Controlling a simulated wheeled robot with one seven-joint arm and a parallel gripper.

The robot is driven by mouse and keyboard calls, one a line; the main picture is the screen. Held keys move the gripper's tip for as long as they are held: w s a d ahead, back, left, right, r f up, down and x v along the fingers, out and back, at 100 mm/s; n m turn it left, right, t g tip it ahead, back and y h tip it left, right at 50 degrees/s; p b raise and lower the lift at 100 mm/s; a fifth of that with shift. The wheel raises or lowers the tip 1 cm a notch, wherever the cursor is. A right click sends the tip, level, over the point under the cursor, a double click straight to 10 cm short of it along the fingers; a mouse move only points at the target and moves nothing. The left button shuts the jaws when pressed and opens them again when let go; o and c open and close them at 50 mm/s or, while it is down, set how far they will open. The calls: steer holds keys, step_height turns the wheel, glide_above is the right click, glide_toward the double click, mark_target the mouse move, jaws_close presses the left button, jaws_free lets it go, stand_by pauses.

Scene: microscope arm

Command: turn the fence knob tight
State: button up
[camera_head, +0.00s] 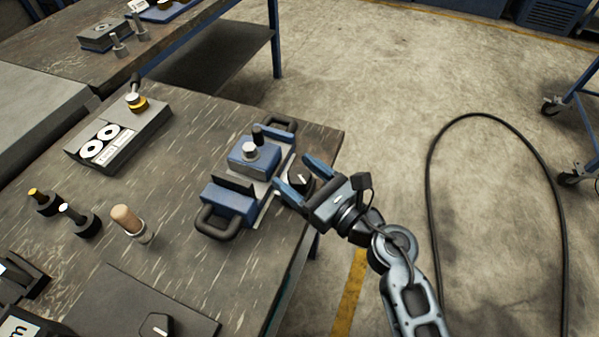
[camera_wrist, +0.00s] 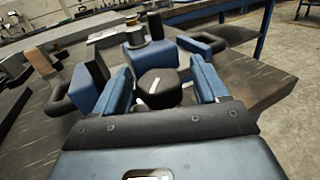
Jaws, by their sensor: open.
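A round black knob (camera_head: 301,177) with a white pointer line sits at the right side of a blue fixture (camera_head: 228,200) with black loop handles, near the table's edge. It appears to be the fence knob. In the wrist view the knob (camera_wrist: 158,88) lies between my two blue fingers, its white line slanting. My gripper (camera_head: 295,172) is open, one finger on either side of the knob, also in the wrist view (camera_wrist: 159,72). I see a gap beside the knob in the wrist view; contact cannot be told. The knob's underside is hidden.
A silver knob (camera_head: 250,150) and a black post (camera_head: 257,133) stand on the fixture. A grey box (camera_head: 122,138) with two white dials, a wooden-handled tool (camera_head: 128,219) and another black knob (camera_head: 157,325) on a panel are to the left. Open floor lies right of the table.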

steer(key=c, duration=1)
steer(key=shift+o, duration=0.2)
